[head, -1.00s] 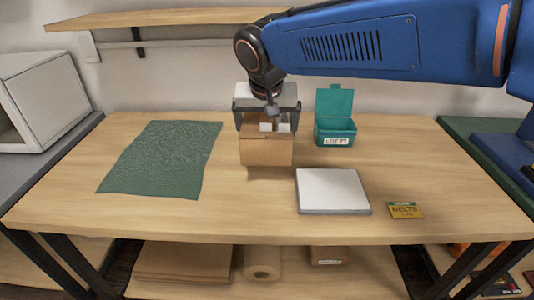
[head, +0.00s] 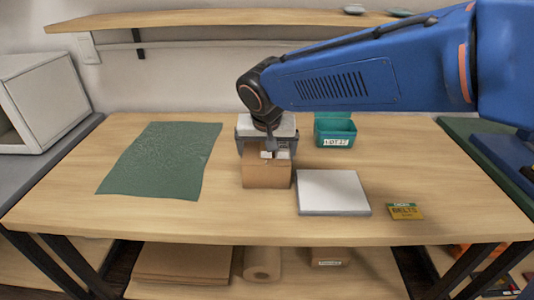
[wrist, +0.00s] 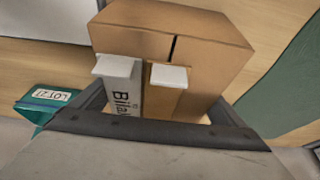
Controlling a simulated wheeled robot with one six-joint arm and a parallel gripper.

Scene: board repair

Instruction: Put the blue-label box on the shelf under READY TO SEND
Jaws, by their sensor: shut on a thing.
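My gripper (head: 274,154) is shut on a brown cardboard box (head: 266,175) over the middle of the workbench, at or just above its top; I cannot tell which. The wrist view shows the box (wrist: 215,40) under my two pale fingertips (wrist: 144,73). A white label (wrist: 124,97) with dark lettering, partly hidden, shows on its side. No blue label is visible on it. A wall shelf (head: 200,18) runs along the top of the head view. No READY TO SEND sign is visible.
A teal LOT 27 bin (head: 336,130) stands behind right of the box. A white-topped flat block (head: 333,190) lies close right, with a yellow BELTS packet (head: 405,211) beyond. A green mat (head: 160,160) lies left. Another carton (head: 330,256) sits on the lower shelf.

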